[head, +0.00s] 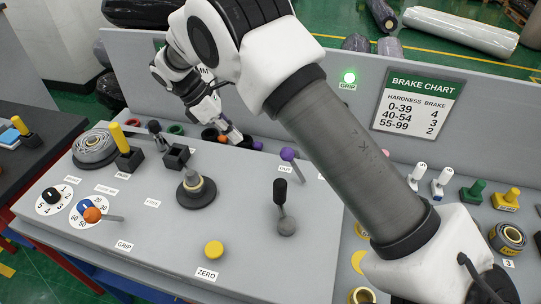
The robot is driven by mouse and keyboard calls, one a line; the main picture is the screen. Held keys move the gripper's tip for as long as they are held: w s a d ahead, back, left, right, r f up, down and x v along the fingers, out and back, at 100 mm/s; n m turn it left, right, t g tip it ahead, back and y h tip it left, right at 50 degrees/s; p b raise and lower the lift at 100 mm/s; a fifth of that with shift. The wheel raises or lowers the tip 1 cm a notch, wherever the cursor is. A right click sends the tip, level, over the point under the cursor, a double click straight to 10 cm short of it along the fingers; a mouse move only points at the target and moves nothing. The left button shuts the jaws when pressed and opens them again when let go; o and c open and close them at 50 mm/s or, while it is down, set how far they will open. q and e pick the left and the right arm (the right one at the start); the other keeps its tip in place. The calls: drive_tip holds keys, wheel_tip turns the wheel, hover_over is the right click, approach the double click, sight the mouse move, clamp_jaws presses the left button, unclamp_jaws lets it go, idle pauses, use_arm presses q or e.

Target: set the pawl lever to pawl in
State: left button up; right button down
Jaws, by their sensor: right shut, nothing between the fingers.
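My right gripper (236,137) is shut and empty, pointing down over the back of the grey console (140,222). A purple-knobbed lever (288,155) stands to its right, with a label reading OUT just below the knob. A black-handled lever (280,192) on a grey ball base stands in front of it, its handle roughly upright. No label legible here says pawl, so I cannot tell for certain which lever is the pawl lever. A smaller purple knob (258,146) and an orange knob (222,139) are close to the fingertips; contact is unclear. My left gripper is out of view.
The console also bears a yellow ZERO button (213,250), an orange-knobbed GRIP lever (93,215), a black dial (53,195), a spindle (196,189) and a wrapped roll (96,146). A brake chart (418,101) is on the back panel.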

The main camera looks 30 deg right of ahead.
drive_tip(key=s+d+f+p, duration=0.4)
drive_tip(key=s+d+f, duration=0.1)
drive_tip(key=d+f, duration=0.2)
drive_tip(key=shift+d+p, duration=0.35)
drive_tip(key=shift+d, duration=0.05)
drive_tip(key=shift+w+f, duration=0.1)
drive_tip(key=shift+w, duration=0.05)
